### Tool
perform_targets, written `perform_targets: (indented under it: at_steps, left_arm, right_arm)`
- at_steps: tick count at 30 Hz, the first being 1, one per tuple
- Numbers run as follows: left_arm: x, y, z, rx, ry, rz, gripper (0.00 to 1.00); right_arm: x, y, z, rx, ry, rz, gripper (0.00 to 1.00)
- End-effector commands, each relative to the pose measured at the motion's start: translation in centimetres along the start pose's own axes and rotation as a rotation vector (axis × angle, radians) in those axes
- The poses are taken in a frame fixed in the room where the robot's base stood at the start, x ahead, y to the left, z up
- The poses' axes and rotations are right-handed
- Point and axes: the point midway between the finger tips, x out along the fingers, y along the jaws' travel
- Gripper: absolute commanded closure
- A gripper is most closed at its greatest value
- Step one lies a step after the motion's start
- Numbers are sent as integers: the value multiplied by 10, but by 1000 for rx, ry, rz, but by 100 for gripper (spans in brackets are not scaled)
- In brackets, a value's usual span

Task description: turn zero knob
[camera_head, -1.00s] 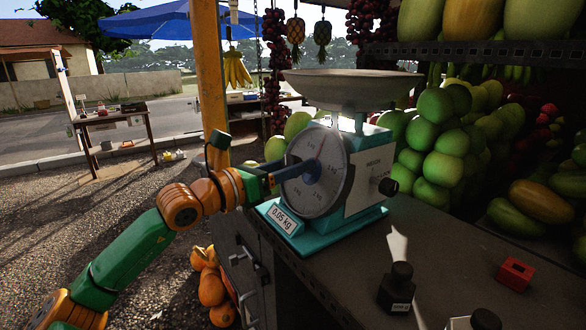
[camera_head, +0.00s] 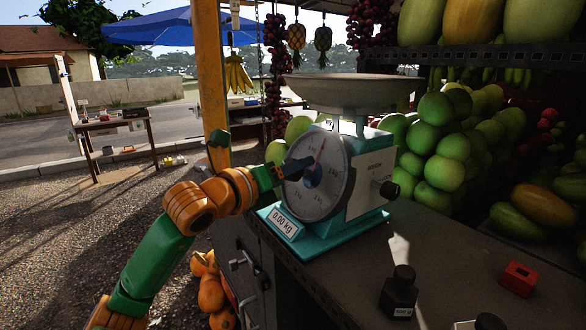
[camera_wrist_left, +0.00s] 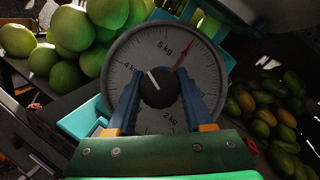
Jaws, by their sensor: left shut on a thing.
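A teal scale (camera_head: 335,225) stands on the dark counter, its round grey dial (camera_head: 325,195) facing left. Its small display (camera_head: 285,222) reads 0.00 kg. In the left wrist view a dark round knob (camera_wrist_left: 157,86) with a white mark sits at the dial's centre. A red needle (camera_wrist_left: 182,68) points up and right from it. My left gripper (camera_head: 302,170) is at the dial's centre, its two fingers on either side of the knob and shut on it. Another black knob (camera_head: 389,189) sticks out of the scale's right side. My right gripper is out of view.
A wide pan (camera_head: 350,90) tops the scale. Black weights (camera_head: 399,290) and a red block (camera_head: 518,278) stand on the counter (camera_head: 450,260) at the right. Green fruit (camera_head: 440,150) is piled behind the scale. Orange fruit (camera_head: 210,292) hangs low by the counter's left side.

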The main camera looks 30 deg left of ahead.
Motion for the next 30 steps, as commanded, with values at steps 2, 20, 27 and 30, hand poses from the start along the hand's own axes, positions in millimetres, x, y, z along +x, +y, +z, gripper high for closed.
perform_targets:
  at_steps: [2,20,27,30]
  left_arm:
    - [0,0,-1,-2,4,2,100]
    - [0,0,-1,-1,2,1,18]
    - [-27,5,-7,5,-3,1,18]
    - [-49,5,-7,4,-2,2,18]
  right_arm:
    - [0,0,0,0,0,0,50]
    - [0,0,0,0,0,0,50]
    - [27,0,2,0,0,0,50]
    - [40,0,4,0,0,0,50]
